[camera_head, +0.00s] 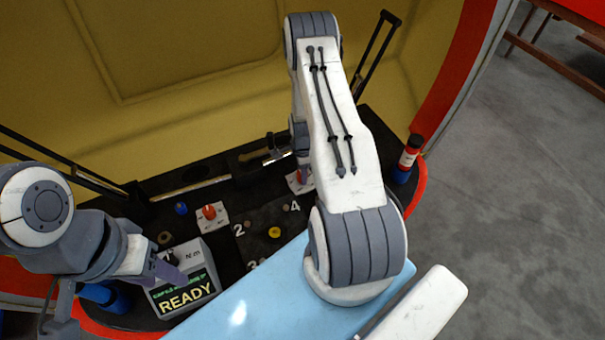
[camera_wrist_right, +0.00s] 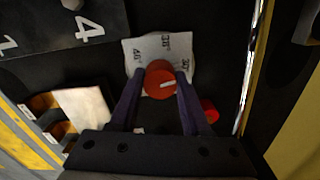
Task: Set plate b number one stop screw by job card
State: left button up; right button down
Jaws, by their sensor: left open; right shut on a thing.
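In the right wrist view my right gripper (camera_wrist_right: 158,95) is shut on a red knob (camera_wrist_right: 159,77) with a white pointer line, set on a pale dial plate (camera_wrist_right: 150,50) with printed marks. In the head view that dial (camera_head: 297,187) is partly hidden by my right arm, and my right gripper (camera_head: 302,168) is at it. My left gripper (camera_head: 115,284) is open at the lower left, beside a display box (camera_head: 183,290) reading READY and N m. A dark numbered plate (camera_head: 255,245) shows 2, 3 and 4, with a yellow round part (camera_head: 274,232) in its middle.
A metal rod (camera_head: 190,189) lies across the back. A light blue panel (camera_head: 265,300) fills the front.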

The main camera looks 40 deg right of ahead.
jog(key=n+b, duration=0.2)
jog(key=n, duration=0.4)
jog(key=n+b, duration=0.1)
jog(key=n, duration=0.5)
jog(key=shift+n, duration=0.3)
jog(key=n+b, duration=0.1)
jog(key=n, duration=0.2)
jog(key=shift+n, duration=0.4)
jog(key=n, duration=0.3)
jog(key=shift+n, duration=0.3)
jog(key=n+b, duration=0.1)
jog(key=n, duration=0.5)
jog(key=shift+n, duration=0.3)
jog(key=shift+c, duration=1.8)
grip_release()
jog(key=shift+r, duration=0.1)
